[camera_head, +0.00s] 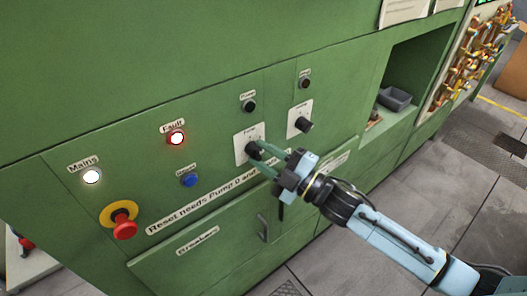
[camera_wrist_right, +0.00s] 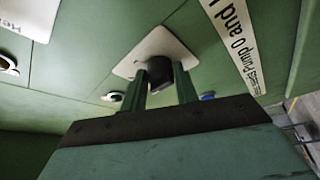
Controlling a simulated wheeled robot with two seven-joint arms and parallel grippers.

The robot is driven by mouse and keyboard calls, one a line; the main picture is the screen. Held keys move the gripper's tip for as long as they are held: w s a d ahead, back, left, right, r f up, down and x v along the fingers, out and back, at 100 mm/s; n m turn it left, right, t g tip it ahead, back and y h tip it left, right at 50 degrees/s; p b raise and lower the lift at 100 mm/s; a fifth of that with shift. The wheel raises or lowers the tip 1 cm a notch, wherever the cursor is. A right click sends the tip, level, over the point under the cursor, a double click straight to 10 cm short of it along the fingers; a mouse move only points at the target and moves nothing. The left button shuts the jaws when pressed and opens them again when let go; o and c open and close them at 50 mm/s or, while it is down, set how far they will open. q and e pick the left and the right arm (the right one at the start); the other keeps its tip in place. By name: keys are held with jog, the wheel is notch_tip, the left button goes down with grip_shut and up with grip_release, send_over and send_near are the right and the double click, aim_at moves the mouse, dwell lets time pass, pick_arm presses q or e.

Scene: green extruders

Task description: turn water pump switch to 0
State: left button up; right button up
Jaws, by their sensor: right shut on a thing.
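The pump switch (camera_head: 251,149) is a black rotary knob on a white square plate on the green panel. Its label above is small, reading like "Pump". My right gripper (camera_head: 263,157) reaches it from the lower right, with its green fingers on either side of the knob. In the right wrist view the black knob (camera_wrist_right: 160,70) sits between the two fingertips (camera_wrist_right: 160,82), in front of its white plate. The gripper is shut on the knob. The knob's pointer and the position marks are too small or hidden to read. My left gripper is not in view.
A second black knob (camera_head: 304,124) on a white plate is just to the right. A lit red Fault lamp (camera_head: 176,138), a lit white Mains lamp (camera_head: 92,176), a blue button (camera_head: 189,180) and a red emergency stop (camera_head: 124,228) are to the left. An open recess (camera_head: 415,65) is at right.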

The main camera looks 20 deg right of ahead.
jog(key=shift+n, duration=0.3)
jog(key=o, duration=1)
jog(key=shift+c, duration=0.2)
jog(key=shift+s, duration=0.1)
jog(key=b+v, duration=0.2)
jog(key=v, duration=1.1)
jog(key=shift+d, duration=0.2)
jog(key=shift+r, duration=0.1)
